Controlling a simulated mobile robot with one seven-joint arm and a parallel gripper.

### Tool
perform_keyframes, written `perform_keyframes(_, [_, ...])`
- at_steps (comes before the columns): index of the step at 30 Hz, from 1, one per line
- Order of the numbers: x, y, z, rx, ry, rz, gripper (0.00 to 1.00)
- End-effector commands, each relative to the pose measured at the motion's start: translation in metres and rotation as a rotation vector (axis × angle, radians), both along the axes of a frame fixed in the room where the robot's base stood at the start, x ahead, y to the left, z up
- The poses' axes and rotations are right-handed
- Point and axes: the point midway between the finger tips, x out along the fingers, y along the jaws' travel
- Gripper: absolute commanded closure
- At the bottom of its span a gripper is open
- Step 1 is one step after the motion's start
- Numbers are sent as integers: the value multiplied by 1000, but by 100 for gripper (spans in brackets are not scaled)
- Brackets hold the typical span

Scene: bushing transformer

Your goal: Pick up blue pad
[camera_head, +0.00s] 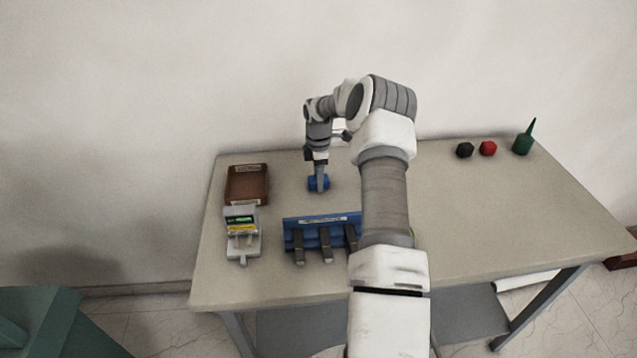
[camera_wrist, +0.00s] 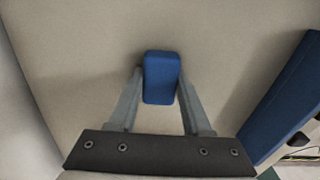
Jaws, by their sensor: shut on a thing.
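The blue pad (camera_wrist: 161,78) is a small rounded blue block in the middle of the wrist view. My gripper (camera_wrist: 161,90) has one finger on each side of it and is shut on it. In the head view the blue pad (camera_head: 314,184) shows at the tip of my gripper (camera_head: 319,182), over the back left part of the table. I cannot tell whether the pad touches the tabletop or is held just above it.
A blue rack (camera_head: 300,232) with grey clips stands in front of the pad. A brown box (camera_head: 247,184) and a grey device (camera_head: 241,240) lie left. A black knob (camera_head: 464,150), red knob (camera_head: 488,148) and green bottle (camera_head: 523,143) stand back right.

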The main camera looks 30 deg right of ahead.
Motion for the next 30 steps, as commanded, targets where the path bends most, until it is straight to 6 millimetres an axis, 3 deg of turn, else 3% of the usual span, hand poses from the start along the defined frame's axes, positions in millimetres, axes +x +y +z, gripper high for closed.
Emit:
perform_keyframes(2, [0,0,0,0,0,0,100])
perform_keyframes(13, [0,0,5,-1,-2,0,100])
perform_keyframes(20, [1,-1,38,-3,-4,0,100])
perform_keyframes(30, [-63,-16,79,-2,0,-3,100])
